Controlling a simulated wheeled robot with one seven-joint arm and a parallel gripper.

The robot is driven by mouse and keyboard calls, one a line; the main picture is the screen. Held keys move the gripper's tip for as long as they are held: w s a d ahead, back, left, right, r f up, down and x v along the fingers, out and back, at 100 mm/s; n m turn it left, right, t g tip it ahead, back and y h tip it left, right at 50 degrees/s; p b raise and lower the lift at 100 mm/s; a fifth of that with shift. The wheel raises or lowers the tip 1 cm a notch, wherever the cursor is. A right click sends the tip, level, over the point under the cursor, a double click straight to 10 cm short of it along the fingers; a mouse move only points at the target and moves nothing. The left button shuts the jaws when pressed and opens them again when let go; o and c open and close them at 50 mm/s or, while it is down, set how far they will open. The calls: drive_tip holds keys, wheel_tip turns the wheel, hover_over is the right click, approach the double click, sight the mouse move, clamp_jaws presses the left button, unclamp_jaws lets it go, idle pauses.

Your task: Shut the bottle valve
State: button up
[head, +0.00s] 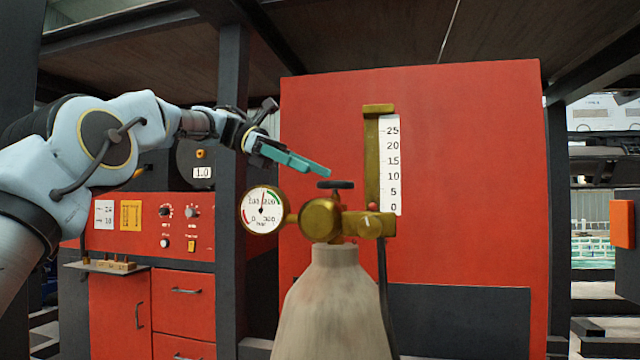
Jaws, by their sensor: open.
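The gas bottle (335,310) stands upright in the lower middle of the head view, pale and worn. A brass regulator body (320,220) sits on its neck. The bottle valve's dark handwheel (336,185) is on top. A round pressure gauge (263,210) is on the left of the brass body, its needle pointing near the top. My gripper (320,170) comes in from the left with teal fingers, just above and left of the handwheel. The fingers overlap in this view, but they are open and hold nothing. I cannot tell whether a fingertip touches the handwheel.
A flow tube with a 0 to 25 scale (390,165) rises right of the valve. A dark hose (383,290) hangs beside the bottle. A red panel (470,190) stands behind. A red welding cabinet (150,230) is at left, and a dark post (232,150) stands behind my arm.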

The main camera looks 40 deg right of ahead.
sight(335, 183)
drive_tip(key=s+n+t+h+b, duration=0.2)
drive_tip(key=s+n+h+b, duration=0.1)
drive_tip(key=b, duration=0.1)
drive_tip(key=shift+s+n+t, duration=0.3)
drive_tip(key=shift+n+t, duration=0.1)
drive_tip(key=shift+s+a+n+t+h+b, duration=0.3)
drive_tip(key=shift+n+t+h+b, duration=0.1)
drive_tip(key=shift+n+t+b, duration=0.15)
drive_tip(key=shift+s+a+n+t+h+b, duration=0.3)
drive_tip(key=shift+n+t+h+b, duration=0.15)
drive_tip(key=shift+n+b, duration=0.2)
drive_tip(key=a+n+t+h+b, duration=0.4)
drive_tip(key=a+n+t+b, duration=0.2)
drive_tip(key=a, duration=0.1)
drive_tip(key=p+x, duration=0.1)
drive_tip(key=x, duration=0.2)
drive_tip(key=p+x, duration=0.1)
drive_tip(key=x, duration=0.3)
drive_tip(key=p+x, duration=0.1)
drive_tip(key=x, duration=0.2)
drive_tip(key=shift+d+r, duration=0.35)
drive_tip(key=shift+c, duration=0.2)
drive_tip(key=c, duration=1.1)
